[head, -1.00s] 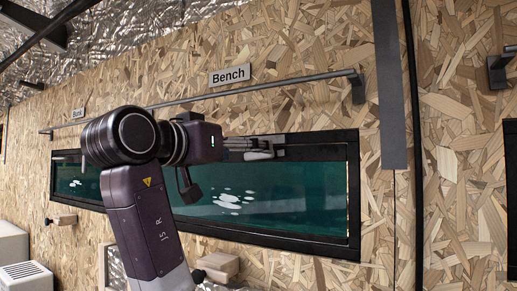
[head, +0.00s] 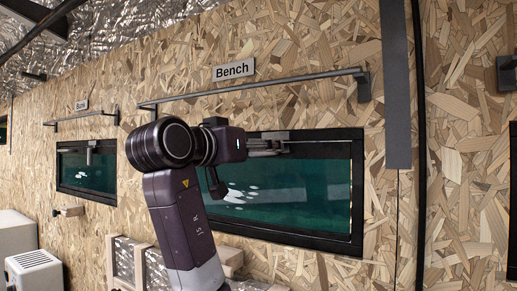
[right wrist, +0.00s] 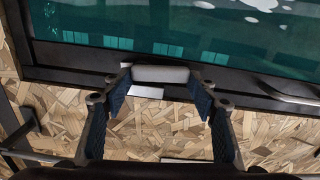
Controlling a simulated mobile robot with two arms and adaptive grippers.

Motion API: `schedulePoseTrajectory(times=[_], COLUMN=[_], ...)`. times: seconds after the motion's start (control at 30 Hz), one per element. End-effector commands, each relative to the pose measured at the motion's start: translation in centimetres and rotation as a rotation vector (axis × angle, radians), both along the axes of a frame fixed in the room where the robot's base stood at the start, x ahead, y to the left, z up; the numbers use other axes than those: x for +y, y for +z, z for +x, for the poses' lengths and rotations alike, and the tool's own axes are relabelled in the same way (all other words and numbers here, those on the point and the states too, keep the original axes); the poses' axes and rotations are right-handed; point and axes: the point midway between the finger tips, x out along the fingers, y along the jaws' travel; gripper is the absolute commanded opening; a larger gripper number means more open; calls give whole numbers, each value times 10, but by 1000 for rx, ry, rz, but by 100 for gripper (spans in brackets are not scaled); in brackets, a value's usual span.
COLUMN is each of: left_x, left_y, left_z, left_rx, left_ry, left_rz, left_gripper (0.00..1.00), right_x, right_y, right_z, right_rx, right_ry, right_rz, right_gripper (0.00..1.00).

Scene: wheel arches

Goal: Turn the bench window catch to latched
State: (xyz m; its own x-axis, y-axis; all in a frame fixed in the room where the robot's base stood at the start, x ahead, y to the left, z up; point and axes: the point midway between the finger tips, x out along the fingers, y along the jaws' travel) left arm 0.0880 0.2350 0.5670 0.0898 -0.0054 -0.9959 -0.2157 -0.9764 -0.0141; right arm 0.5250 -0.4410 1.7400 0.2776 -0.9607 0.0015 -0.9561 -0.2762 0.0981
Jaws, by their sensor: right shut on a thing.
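The bench window (head: 310,195), a dark framed pane under the "Bench" sign (head: 234,70), is in the middle of the head view. Its catch (head: 275,135) is a small grey piece at the top edge of the frame. My right gripper (head: 270,148) reaches it from the left and is shut on it. In the right wrist view the catch (right wrist: 160,74) is a pale grey bar lying between the two fingertips, along the frame edge. The fingers partly hide the catch in the head view, so its exact angle is hard to tell. My left gripper is not in view.
A dark rail (head: 255,87) runs above the window. The bunk window (head: 88,175), with its own catch (head: 90,155) hanging down, is at the left. Boxes (head: 130,260) and white units (head: 35,270) stand below. The chipboard wall at right is mostly clear.

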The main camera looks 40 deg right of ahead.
Motion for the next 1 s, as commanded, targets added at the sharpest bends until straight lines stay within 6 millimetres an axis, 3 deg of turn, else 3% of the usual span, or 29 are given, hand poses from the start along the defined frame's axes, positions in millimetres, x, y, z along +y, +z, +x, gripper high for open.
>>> schedulePoseTrajectory(times=[0.47,1.0], left_x=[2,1], left_y=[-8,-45], left_z=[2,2], left_rx=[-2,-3], left_ry=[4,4], left_rz=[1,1], left_gripper=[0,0], right_x=[0,-1], right_y=[-4,-18], right_z=[1,-1], right_rx=[76,514], right_ry=[1,0], right_rz=[-20,-147], right_gripper=[29,29])
